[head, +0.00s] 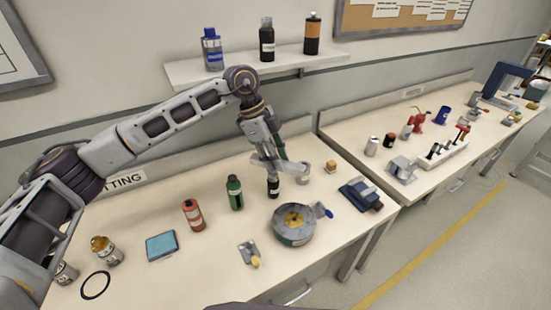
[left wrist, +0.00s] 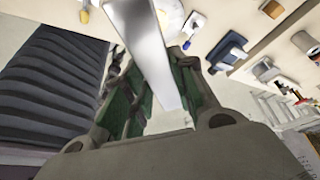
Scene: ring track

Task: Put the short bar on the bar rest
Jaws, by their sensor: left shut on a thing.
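My left gripper (head: 277,158) hangs over the left table, pointing down near its back middle. It is shut on a silver bar, taken to be the short bar (head: 288,167), which lies about level across the fingers. In the left wrist view the bar (left wrist: 145,45) runs between the fingers (left wrist: 150,95) toward the top of the picture. In the head view the bar is partly hidden by the gripper and looks small. I cannot tell for sure which thing is the bar rest. My right gripper is not in view.
A black bottle (head: 273,188) stands just below the gripper, a green bottle (head: 235,192) to its left. A round grey drum (head: 294,226) and a blue vise-like block (head: 361,195) stand in front and right. A shelf (head: 190,73) hangs above.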

